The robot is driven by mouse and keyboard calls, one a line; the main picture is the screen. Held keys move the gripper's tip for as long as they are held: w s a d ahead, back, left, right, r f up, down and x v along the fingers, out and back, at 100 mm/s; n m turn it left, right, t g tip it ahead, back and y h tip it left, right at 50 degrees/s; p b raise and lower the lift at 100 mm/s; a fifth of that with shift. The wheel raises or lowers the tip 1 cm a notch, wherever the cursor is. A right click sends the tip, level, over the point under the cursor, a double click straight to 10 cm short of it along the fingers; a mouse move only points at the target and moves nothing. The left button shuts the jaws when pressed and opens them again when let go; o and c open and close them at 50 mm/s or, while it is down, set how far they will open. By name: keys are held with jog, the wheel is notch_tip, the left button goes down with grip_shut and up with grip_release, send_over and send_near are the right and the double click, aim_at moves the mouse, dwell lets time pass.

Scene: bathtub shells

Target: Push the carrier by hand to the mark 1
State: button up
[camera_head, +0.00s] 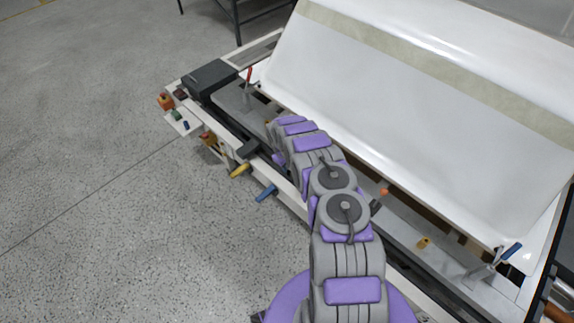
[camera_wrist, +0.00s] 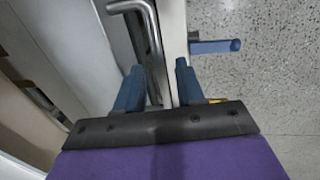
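I see no readable mark 1.
A long pale rail (camera_head: 290,195) runs along the near side, with blue (camera_head: 266,193) and yellow (camera_head: 240,170) levers sticking out. A dark box (camera_head: 209,78) and a red button box (camera_head: 166,101) stand at the left end. Open grey floor (camera_head: 90,150) lies to the left.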

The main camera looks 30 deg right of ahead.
jog(key=shift+c, duration=0.5)
grip_shut()
jog(key=shift+w+r+p, duration=0.15)
jog(key=shift+w+p, duration=0.15)
jog(key=shift+p, duration=0.05)
jog(key=shift+w+a+f, duration=0.2)
jog(key=shift+w+a, duration=0.05)
jog(key=shift+w, duration=0.05)
jog(key=shift+o, duration=0.5)
grip_release()
jog(key=shift+s+d, duration=0.1)
jog(key=shift+d, duration=0.05)
jog(key=shift+r, duration=0.15)
